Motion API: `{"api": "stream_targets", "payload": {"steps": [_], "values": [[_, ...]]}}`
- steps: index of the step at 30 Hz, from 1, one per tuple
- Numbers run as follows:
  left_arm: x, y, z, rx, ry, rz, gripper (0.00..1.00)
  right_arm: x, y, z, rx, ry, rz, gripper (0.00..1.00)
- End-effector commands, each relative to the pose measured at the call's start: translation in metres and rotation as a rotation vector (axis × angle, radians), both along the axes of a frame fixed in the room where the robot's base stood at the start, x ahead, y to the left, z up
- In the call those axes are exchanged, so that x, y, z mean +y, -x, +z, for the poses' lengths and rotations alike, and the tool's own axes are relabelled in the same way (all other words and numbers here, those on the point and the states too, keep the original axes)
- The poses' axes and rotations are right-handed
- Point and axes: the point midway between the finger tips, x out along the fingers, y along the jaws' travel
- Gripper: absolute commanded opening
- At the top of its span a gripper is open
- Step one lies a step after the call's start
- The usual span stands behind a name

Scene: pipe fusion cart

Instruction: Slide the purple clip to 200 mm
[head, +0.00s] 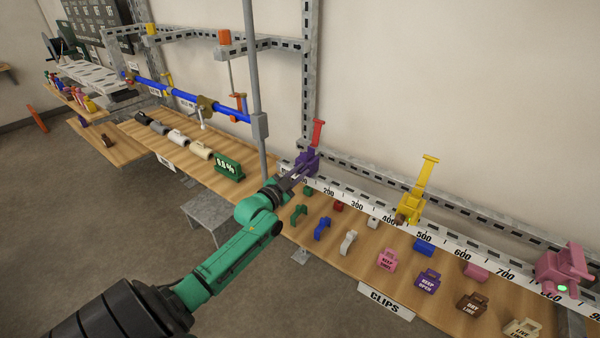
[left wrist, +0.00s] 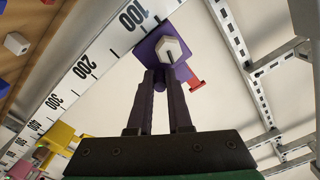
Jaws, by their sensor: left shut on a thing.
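The purple clip (head: 308,160), with a red upright handle, sits on the white scale rail (head: 344,197) at its left part, left of the 200 mark. In the left wrist view the purple clip (left wrist: 165,48) is close to the printed 100; its exact reading is hard to tell. My left gripper (head: 300,172) reaches up to the clip from the front, its fingers (left wrist: 168,75) shut on the clip's lower part. The gripper hides part of the scale in the head view. My right gripper is not in view.
A yellow clip (head: 412,200) stands on the rail near 400 to 500, and a pink clip (head: 562,270) is far right. Several loose clips and labelled blocks lie on the wooden shelf (head: 340,262) below. A grey vertical post (head: 253,70) stands left of the purple clip.

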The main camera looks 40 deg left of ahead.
Motion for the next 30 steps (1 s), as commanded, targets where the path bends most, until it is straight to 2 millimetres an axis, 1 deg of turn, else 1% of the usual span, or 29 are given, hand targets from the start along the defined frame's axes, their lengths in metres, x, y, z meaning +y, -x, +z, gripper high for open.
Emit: {"api": "stream_targets", "payload": {"steps": [8,11,14,17,18,21,24,27,30], "values": [[0.000,0.000,-0.001,0.001,0.000,0.000,0.00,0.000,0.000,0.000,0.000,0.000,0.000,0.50],[-0.005,0.000,0.001,0.001,0.003,0.000,0.00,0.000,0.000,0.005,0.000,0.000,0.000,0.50],[-0.021,0.000,0.004,0.003,0.008,-0.001,0.00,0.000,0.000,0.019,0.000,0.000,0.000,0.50],[-0.048,-0.001,0.005,0.004,0.012,-0.001,0.00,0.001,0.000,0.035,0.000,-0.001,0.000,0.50],[-0.059,-0.001,0.004,0.005,0.011,-0.001,0.00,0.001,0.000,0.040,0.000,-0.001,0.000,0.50],[-0.087,-0.001,0.003,0.005,0.010,-0.001,0.00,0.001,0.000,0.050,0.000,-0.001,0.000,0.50],[-0.107,-0.002,0.001,0.005,0.007,-0.001,0.00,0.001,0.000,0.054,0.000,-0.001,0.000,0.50],[-0.118,-0.002,-0.001,0.005,0.005,-0.002,0.00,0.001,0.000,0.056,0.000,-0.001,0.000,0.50],[-0.121,-0.002,-0.002,0.005,0.001,-0.002,0.00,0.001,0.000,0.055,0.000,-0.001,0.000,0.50]]}}
